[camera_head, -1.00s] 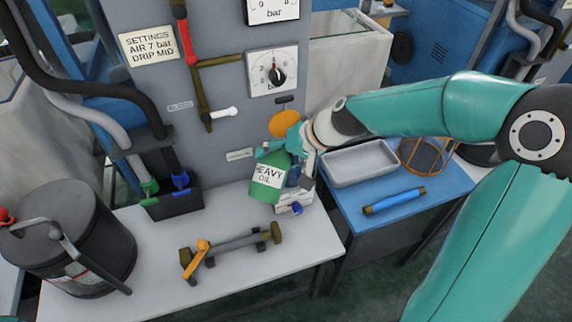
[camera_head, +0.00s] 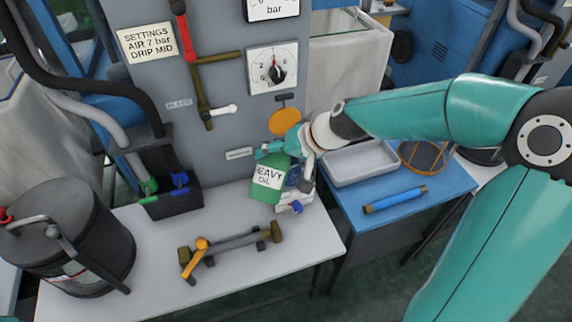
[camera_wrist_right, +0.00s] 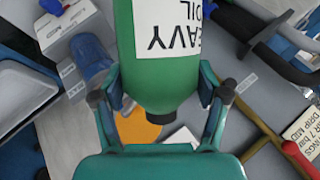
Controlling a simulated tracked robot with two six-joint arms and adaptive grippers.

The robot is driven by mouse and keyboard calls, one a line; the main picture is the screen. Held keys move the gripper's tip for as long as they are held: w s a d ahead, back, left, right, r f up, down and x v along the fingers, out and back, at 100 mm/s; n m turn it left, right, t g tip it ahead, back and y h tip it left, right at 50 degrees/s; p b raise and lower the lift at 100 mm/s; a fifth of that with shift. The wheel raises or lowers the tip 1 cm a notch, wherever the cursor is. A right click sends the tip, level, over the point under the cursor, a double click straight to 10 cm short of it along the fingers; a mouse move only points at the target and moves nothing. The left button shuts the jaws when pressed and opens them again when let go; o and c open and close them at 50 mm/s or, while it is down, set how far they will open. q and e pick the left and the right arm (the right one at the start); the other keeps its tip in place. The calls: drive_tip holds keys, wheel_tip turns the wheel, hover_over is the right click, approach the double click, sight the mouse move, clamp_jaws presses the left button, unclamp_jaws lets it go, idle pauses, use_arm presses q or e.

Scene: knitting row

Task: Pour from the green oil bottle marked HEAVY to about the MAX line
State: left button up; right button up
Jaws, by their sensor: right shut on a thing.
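The green oil bottle (camera_head: 265,187) has a white label reading HEAVY OIL, its first letter partly hidden. My right gripper (camera_head: 283,152) is shut on it, just above the white table, and the bottle leans slightly. In the right wrist view the fingers of the right gripper (camera_wrist_right: 163,100) close on both sides of the green bottle (camera_wrist_right: 160,80). Beside the bottle is a blue see-through cup (camera_head: 293,176) on a white block (camera_head: 296,199). The cup also shows in the right wrist view (camera_wrist_right: 92,62). My left gripper is out of view.
An orange disc (camera_head: 284,121) hangs on the grey panel behind the gripper. A tool with an orange handle (camera_head: 201,245) lies on the white table (camera_head: 150,235). A black drum (camera_head: 70,240) stands left. A grey tray (camera_head: 360,164) and blue cylinder (camera_head: 395,199) lie right.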

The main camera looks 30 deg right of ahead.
drive_tip(key=shift+f, duration=0.1)
idle(0.3)
drive_tip(key=shift+a+f+n+t+h+b, duration=0.1)
drive_tip(key=shift+f+n+t+h+b, duration=0.2)
drive_tip(key=shift+f+h+b, duration=0.15)
drive_tip(key=shift+s+f, duration=0.1)
drive_tip(key=shift+f+t+h, duration=0.25)
drive_tip(key=shift+f+t, duration=0.05)
drive_tip(key=shift+f, duration=0.1)
idle(0.3)
drive_tip(key=shift+s+f+h, duration=0.15)
drive_tip(key=shift+f+h, duration=0.15)
drive_tip(key=shift+f, duration=0.25)
drive_tip(key=shift+w+r+t, duration=0.1)
drive_tip(key=shift+w+t, duration=0.1)
drive_tip(key=shift+t, duration=0.1)
